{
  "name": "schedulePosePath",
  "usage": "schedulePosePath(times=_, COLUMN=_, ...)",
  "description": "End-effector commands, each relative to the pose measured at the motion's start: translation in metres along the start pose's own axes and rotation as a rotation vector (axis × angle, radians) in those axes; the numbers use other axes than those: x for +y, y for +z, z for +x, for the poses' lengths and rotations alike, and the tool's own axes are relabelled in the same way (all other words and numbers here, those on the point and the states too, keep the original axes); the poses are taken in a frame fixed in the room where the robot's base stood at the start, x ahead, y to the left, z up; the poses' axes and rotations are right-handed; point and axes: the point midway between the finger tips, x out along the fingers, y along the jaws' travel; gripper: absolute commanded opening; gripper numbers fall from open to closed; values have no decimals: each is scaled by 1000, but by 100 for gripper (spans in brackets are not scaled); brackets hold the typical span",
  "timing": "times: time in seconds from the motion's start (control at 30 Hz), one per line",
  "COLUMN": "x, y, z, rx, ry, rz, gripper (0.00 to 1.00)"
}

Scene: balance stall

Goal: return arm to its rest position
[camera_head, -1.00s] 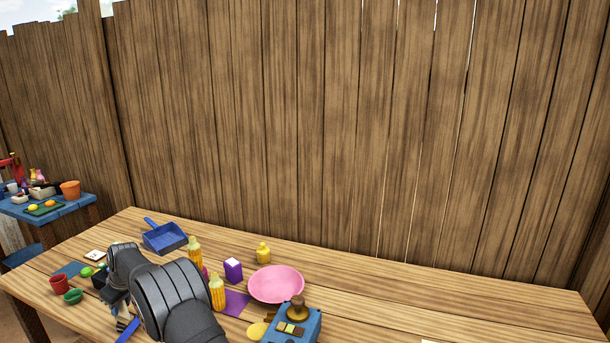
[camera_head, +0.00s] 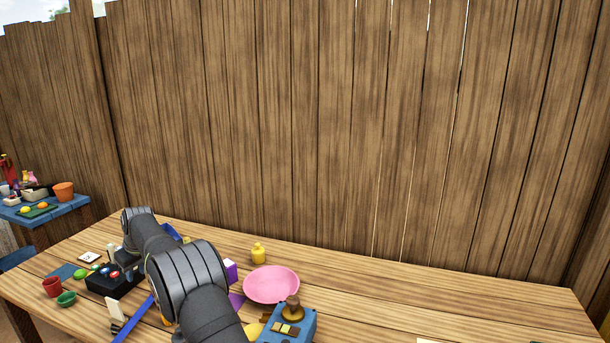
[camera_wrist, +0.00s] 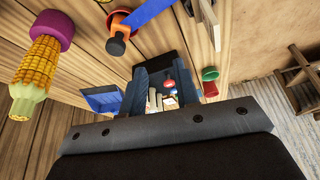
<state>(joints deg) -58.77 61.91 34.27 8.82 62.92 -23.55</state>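My arm reaches in from the bottom of the head view and bends over the left part of the table. My gripper is hidden behind the arm there. In the wrist view my gripper (camera_wrist: 160,93) shows two dark fingers with a gap between them. It is open and nothing is held in the gap. Small things, one of them red, show beyond the fingers, too small to tell apart.
On the table (camera_head: 420,300) are a black box with coloured knobs (camera_head: 115,281), red cup (camera_head: 51,287), green cup (camera_head: 66,299), pink plate (camera_head: 271,284), yellow bottle (camera_head: 258,253) and blue device (camera_head: 290,326). Corn (camera_wrist: 45,70) shows in the wrist view. The table's right side is mostly clear.

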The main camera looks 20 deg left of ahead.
Motion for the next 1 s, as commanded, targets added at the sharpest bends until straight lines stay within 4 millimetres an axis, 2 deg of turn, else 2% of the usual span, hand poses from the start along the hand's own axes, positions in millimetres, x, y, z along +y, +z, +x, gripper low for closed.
schedulePosePath(times=0.1, x=24, y=10, z=-3, rx=0, ry=20, rz=49, gripper=29)
schedulePosePath(times=0.4, x=78, y=34, z=-10, rx=0, ry=70, rz=168, gripper=29)
schedulePosePath(times=1.0, x=179, y=94, z=-30, rx=-1, ry=169, rz=409, gripper=29)
